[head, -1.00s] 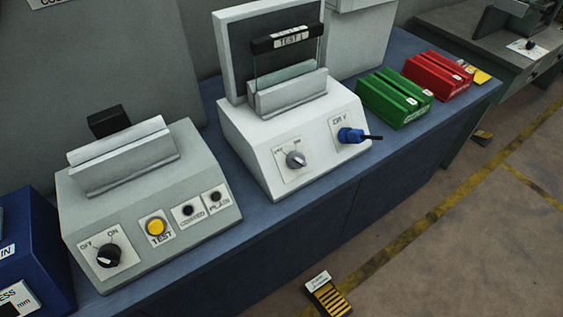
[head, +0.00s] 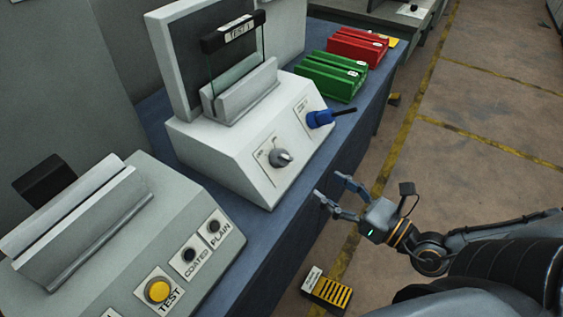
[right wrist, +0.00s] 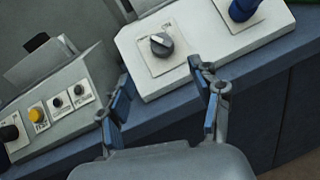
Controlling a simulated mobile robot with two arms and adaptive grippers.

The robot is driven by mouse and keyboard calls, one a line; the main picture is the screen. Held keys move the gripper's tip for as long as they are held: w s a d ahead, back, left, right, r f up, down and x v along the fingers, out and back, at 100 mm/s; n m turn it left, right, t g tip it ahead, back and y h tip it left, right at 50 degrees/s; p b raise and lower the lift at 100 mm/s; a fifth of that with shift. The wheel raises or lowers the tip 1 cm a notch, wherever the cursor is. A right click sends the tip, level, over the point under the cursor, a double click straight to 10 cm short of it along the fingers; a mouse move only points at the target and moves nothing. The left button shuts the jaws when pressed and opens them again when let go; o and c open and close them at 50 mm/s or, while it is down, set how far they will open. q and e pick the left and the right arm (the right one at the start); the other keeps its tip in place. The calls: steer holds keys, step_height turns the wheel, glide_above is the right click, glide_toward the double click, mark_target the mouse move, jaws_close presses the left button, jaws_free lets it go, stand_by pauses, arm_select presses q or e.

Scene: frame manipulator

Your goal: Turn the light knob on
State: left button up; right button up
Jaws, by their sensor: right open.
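The light knob is a grey rotary knob (head: 280,158) on a square label plate, on the sloped front of the white light box (head: 225,165). A glass plate marked TEST 1 (head: 238,40) stands in the slot on top of this box. My right gripper (head: 330,188) is open and empty, in front of the box, apart from the knob and to its lower right. In the right wrist view the knob (right wrist: 162,44) lies ahead, beyond and between the open fingers (right wrist: 163,100). My left gripper is not in view.
A grey box (head: 110,230) with a yellow TEST button (head: 158,290) stands at the left. Green (head: 332,75) and red (head: 357,46) racks stand farther along the blue bench.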

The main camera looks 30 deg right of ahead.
steer(key=b, duration=0.3)
glide_toward(287, 160)
steer(key=w, duration=0.2)
steer(key=shift+w+a+r+b, duration=0.15)
steer(key=shift+w+a, duration=0.25)
steer(key=shift+w, duration=0.2)
steer(key=shift+w+a+b, duration=0.15)
steer(key=shift+w+a, duration=0.3)
steer(key=shift+w, duration=0.1)
steer(key=shift+w+a, duration=0.1)
steer(key=shift+w, duration=0.3)
steer(key=shift+p+x, duration=0.3)
steer(key=shift+x, duration=0.45)
steer(key=shift+w+a+r, duration=0.1)
steer(key=shift+w+a, duration=0.05)
steer(key=shift+w, duration=0.25)
steer(key=shift+p+x, duration=0.5)
steer(key=shift+x, duration=0.55)
steer(key=shift+c, duration=0.4)
